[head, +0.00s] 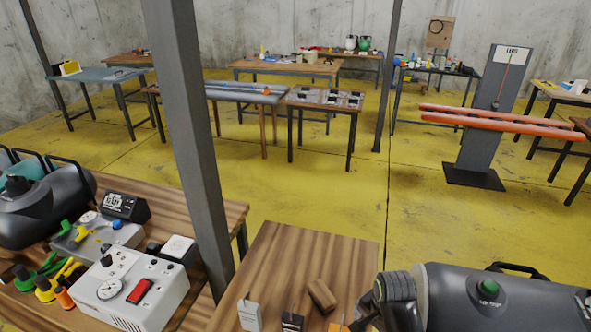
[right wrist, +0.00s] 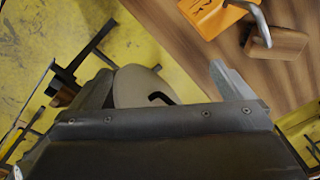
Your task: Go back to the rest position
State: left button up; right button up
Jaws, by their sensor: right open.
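My right gripper (right wrist: 158,72) shows in the right wrist view, its two grey fingers wide apart. A tan-grey rounded piece with a dark slot (right wrist: 135,88) shows between and behind the fingers; I cannot tell what it is, and nothing is clearly held. Beyond the fingers is a wooden tabletop (right wrist: 180,50) with an orange tag (right wrist: 210,18) and a brown block (right wrist: 277,43). My left gripper is in neither view, and I cannot make out my right gripper in the head view.
A near wooden table (head: 285,255) carries tags and a wooden block (head: 322,295). A white gauge box (head: 130,290) stands on the left bench. A grey post (head: 190,130) rises between. Yellow floor (head: 310,190) lies clear beyond.

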jog(key=s+d+r+n+t+h, duration=0.15)
jog(key=s+d+n, duration=0.4)
jog(key=s, duration=0.65)
jog(key=s+d+r+n+t, duration=0.2)
jog(key=s+d+r+n, duration=0.3)
jog(key=s, duration=0.8)
notch_tip(320, 180, down, 31)
jog(key=d+g+b, duration=0.2)
jog(key=d+b, duration=0.1)
jog(key=b, duration=0.2)
pick_arm(q)
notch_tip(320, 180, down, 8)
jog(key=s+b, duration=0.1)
jog(key=b, duration=0.2)
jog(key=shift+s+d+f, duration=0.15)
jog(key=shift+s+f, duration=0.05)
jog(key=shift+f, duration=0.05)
pick_arm(e)
jog(key=s+a+f, duration=0.1)
jog(key=s+f, duration=1.4)
jog(key=f, duration=0.5)
jog(key=shift+s+a+f+m+g, duration=0.15)
jog(key=shift+a+m+g, duration=0.2)
jog(key=shift+a+g, duration=0.1)
